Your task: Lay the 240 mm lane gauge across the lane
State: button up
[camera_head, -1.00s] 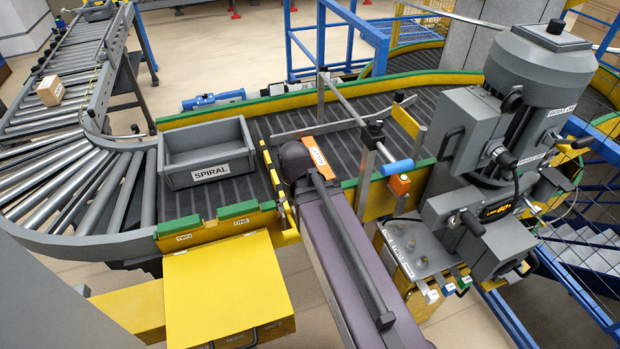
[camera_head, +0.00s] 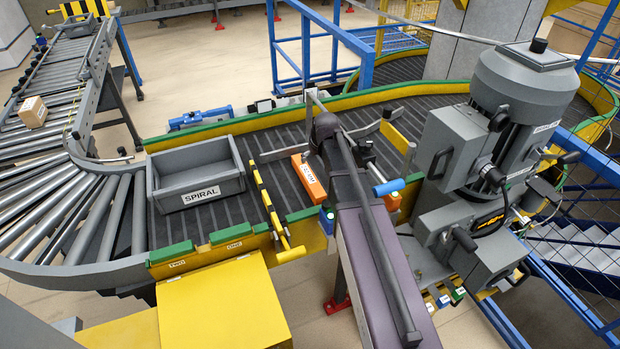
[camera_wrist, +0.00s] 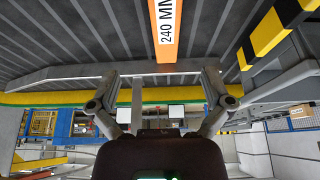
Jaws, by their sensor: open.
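The orange lane gauge (camera_head: 308,178) lies on the dark slatted lane (camera_head: 215,215), turned crosswise to it. Its near end is close to the green-topped near edge. Its far end is at the grey guide rail (camera_head: 277,153); whether they touch I cannot tell. In the wrist view the gauge (camera_wrist: 165,25) reads "240 MM" and runs along the slats, its end near the grey rail (camera_wrist: 75,74). My gripper (camera_wrist: 160,80) is open and empty, its fingers spread beyond that end and apart from the gauge. In the head view my arm hides the gripper.
A grey bin marked SPIRAL (camera_head: 200,192) sits on the lane at left. A yellow-black striped bar (camera_head: 268,205) stands between bin and gauge. A grey motor unit (camera_head: 520,95) crowds the right. A blue-ended rod (camera_head: 388,187) is close to my arm. Bare lane shows beyond the rail.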

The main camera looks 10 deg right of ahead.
aim_at(308, 174)
jog(key=shift+a, duration=0.2)
jog(key=shift+w+a+f+b, duration=0.15)
jog(key=shift+w+f+b, duration=0.05)
jog(key=shift+f+b, duration=0.45)
jog(key=b+x, duration=0.6)
jog(key=x, duration=0.1)
jog(key=shift+f+b, duration=0.15)
jog(key=shift+b, duration=0.2)
jog(key=b+x, duration=0.3)
jog(key=shift+s+a+f, duration=0.1)
jog(key=shift+f, duration=0.15)
jog(key=shift+b+x, duration=0.9)
jog(key=shift+b, duration=0.05)
